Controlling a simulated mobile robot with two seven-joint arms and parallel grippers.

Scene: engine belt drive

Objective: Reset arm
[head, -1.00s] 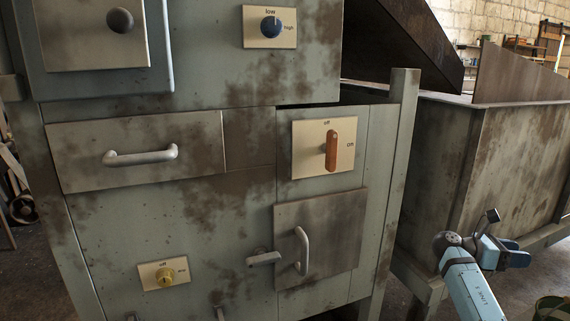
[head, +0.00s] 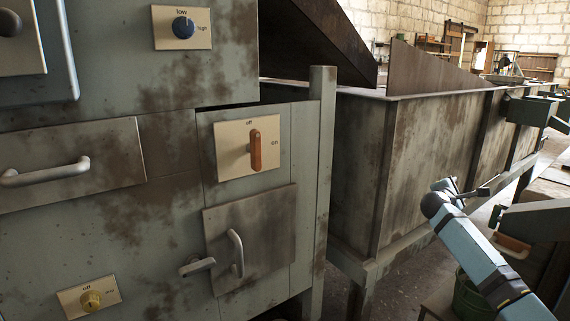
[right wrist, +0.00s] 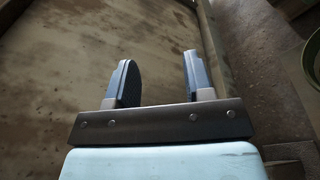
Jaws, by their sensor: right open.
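My right arm comes in from the lower right of the head view. Its gripper (head: 466,190) is in front of the long rusty metal bin (head: 350,150), touching nothing that I can see. In the right wrist view the two dark fingers (right wrist: 158,82) stand apart with nothing between them. The bin's stained wall fills the space beyond them. My left gripper is in neither view.
A green bucket (head: 470,298) is at the lower right. Some concrete floor shows free.

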